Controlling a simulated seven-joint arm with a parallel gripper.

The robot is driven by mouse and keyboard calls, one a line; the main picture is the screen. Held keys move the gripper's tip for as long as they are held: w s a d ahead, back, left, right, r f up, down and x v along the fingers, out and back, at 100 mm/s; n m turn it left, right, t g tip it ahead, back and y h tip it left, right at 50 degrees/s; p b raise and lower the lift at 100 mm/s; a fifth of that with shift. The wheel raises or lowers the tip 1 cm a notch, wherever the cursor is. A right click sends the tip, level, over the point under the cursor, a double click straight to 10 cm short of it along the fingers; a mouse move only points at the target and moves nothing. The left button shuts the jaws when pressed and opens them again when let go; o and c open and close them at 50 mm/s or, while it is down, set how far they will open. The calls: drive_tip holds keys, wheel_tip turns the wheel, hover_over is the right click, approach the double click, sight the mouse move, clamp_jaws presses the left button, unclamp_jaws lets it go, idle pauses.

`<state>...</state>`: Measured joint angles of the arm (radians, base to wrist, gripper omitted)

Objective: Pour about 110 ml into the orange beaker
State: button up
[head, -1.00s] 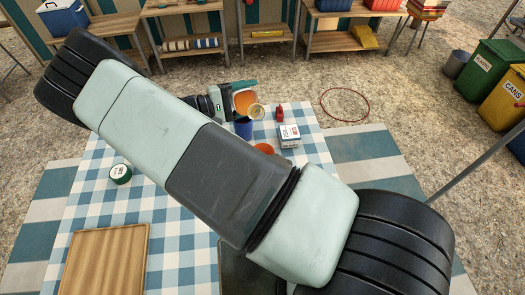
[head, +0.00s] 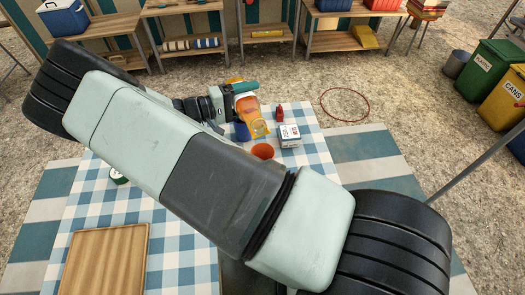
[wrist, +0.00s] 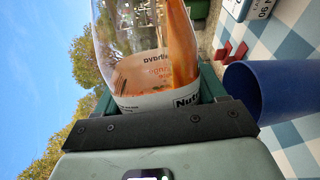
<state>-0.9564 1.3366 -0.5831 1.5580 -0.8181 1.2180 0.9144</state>
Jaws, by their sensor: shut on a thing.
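My gripper (wrist: 160,100) is shut on a clear bottle (wrist: 130,45) with a white label and orange liquid inside. It also shows in the head view (head: 248,105), tilted well over with its mouth end low. In the wrist view the liquid lies along the bottle's lower side toward the mouth, which is out of frame. The orange beaker (head: 262,151) stands on the checked cloth, just below the bottle's mouth end in the picture. I cannot tell whether liquid is leaving the bottle, nor the level in the beaker.
A blue cup (head: 241,131) stands close beside the beaker; it also shows in the wrist view (wrist: 250,92). A white box (head: 289,136) and a small red object (head: 279,114) are to the right. A wooden tray (head: 104,260) lies front left. A green-and-white round item (head: 117,176) is partly hidden by my arm.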

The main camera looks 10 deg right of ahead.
drive_tip(key=shift+s+r+m, duration=0.2)
drive_tip(key=shift+r+m, duration=0.05)
drive_tip(key=shift+m, duration=0.75)
idle(0.4)
drive_tip(key=shift+s+d, duration=0.1)
drive_tip(key=shift+d, duration=0.1)
idle(0.4)
drive_tip(key=shift+s+m, duration=0.3)
drive_tip(key=shift+s, duration=0.05)
idle(0.4)
drive_tip(key=shift+d+r+m, duration=0.1)
drive_tip(key=shift+d+m, duration=0.05)
drive_tip(key=shift+m, duration=0.15)
idle(0.7)
